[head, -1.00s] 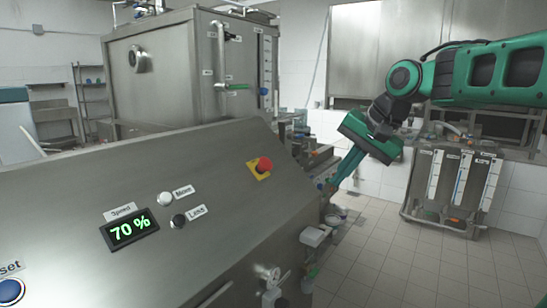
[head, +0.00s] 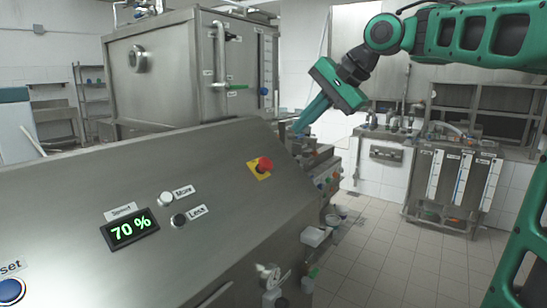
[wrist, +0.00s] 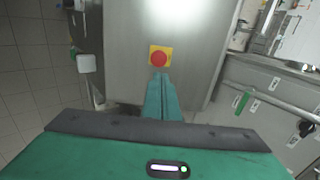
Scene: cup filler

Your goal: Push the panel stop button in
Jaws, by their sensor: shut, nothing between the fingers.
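The stop button (head: 264,164) is a red mushroom knob on a yellow square plate (head: 254,172), on the sloped steel panel (head: 235,205). It also shows in the wrist view (wrist: 159,58), just beyond my fingertips in the picture. My gripper (head: 299,130) is green with teal fingers, shut and empty. In the head view it is up and to the right of the button, pointing down and left, with a visible gap. In the wrist view the fingers (wrist: 161,76) point toward the button; whether they touch it cannot be told from that view alone.
The panel also carries a display (head: 130,229) reading 70 %, a white More button (head: 166,199), a dark Less button (head: 178,220) and a blue reset button (head: 10,291). A large steel tank (head: 165,70) stands behind. Tiled floor (head: 375,250) is clear at right.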

